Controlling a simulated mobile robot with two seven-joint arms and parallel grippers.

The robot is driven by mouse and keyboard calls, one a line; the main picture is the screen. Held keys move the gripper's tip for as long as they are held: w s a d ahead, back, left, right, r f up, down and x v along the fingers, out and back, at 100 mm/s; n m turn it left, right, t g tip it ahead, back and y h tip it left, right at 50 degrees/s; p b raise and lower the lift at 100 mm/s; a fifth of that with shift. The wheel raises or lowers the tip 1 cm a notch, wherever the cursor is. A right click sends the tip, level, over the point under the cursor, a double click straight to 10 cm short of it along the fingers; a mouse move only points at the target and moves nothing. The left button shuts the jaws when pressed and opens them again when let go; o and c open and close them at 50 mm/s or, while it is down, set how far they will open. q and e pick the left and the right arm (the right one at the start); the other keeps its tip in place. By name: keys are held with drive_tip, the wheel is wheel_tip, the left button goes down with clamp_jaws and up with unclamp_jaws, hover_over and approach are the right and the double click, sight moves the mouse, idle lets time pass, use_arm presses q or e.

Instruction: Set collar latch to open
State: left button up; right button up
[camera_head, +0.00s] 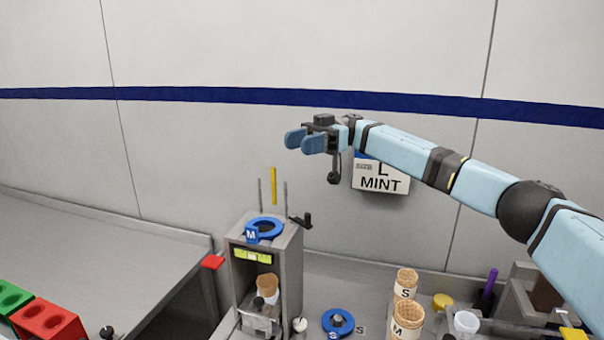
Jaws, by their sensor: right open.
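A blue collar ring marked M (265,228) sits on top of a grey upright housing (291,262). A black latch-like handle (302,220) sticks out at the housing's upper right side; I cannot tell its setting. A yellow-green label (252,256) is on the housing's front, too small to read. My right gripper (303,141) is open and empty, above the housing and apart from it, with its fingers pointing left. My left gripper is out of view.
Thin grey rods and a yellow post (274,186) rise behind the ring. A cone (267,285) stands inside the housing. A second blue ring (338,322) lies to its right, near wafer cones (407,320). A MINT sign (381,178) is behind my arm. The left counter (100,240) is mostly clear.

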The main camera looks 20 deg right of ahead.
wheel_tip(320, 180, up, 2)
drive_tip(key=shift+r, duration=0.25)
drive_tip(key=shift+r, duration=0.1)
